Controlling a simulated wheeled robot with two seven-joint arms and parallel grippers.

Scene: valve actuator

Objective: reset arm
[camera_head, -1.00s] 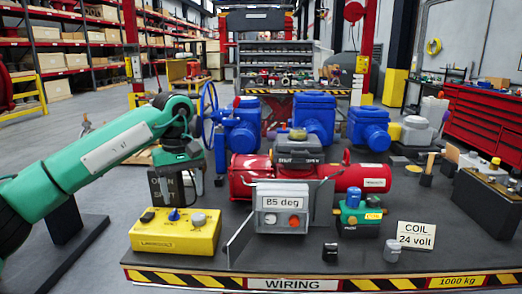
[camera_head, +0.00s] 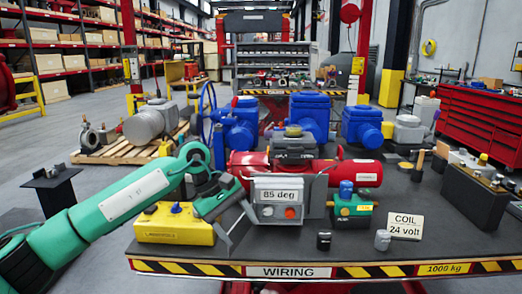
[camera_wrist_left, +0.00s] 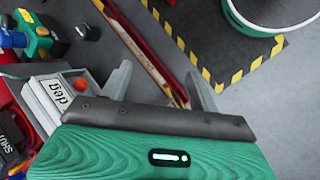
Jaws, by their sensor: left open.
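My left arm, green with a dark gripper (camera_head: 236,222), reaches in from the left over the yellow box. The gripper is open and empty, just left of the grey "85 deg" box (camera_head: 278,192). In the left wrist view, its two grey fingers (camera_wrist_left: 160,88) stand apart with nothing between them. The "85 deg" box (camera_wrist_left: 50,98) shows beside the left finger there. Whether a finger touches the box I cannot tell. The red actuator (camera_head: 366,172) lies behind the box. My right gripper is not in view.
The yellow control box (camera_head: 165,228) is partly hidden under my arm. A green-blue valve (camera_head: 350,205), two small cylinders and a "COIL 24 volt" card (camera_head: 404,225) stand to the right. Blue valve units (camera_head: 309,113) stand behind. The bench front right of centre has free room.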

